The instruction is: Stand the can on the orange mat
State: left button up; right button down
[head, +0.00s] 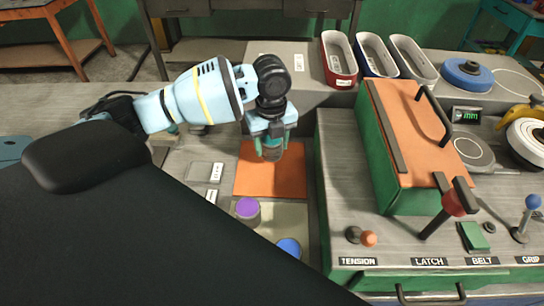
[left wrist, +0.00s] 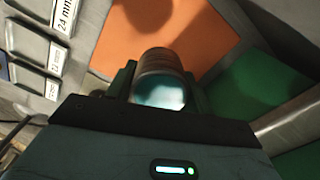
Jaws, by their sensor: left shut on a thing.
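My left gripper (head: 270,140) is shut on the can (head: 271,154) and holds it over the far part of the orange mat (head: 262,180). In the left wrist view the can (left wrist: 160,78) sits between the fingers, with a shiny pale end toward the camera. The orange mat (left wrist: 205,35) lies beyond it. A dark round shadow falls on the mat in that view. Whether the can's bottom touches the mat I cannot tell. My right gripper is not in view.
A purple-topped cylinder (head: 247,209) and a blue-topped one (head: 288,248) stand in front of the mat. A green and orange box with a black handle (head: 400,140) rises to its right. Red, blue and grey trays (head: 339,62) stand behind.

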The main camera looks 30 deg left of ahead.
aim_at(272, 156)
pick_arm(q)
jog(key=shift+f, duration=2.45)
jog(key=shift+f, duration=0.1)
jog(key=o, duration=1.2)
notch_tip(272, 156, up, 12)
jog(key=shift+r+p, duration=0.1)
jog(key=shift+p, duration=0.2)
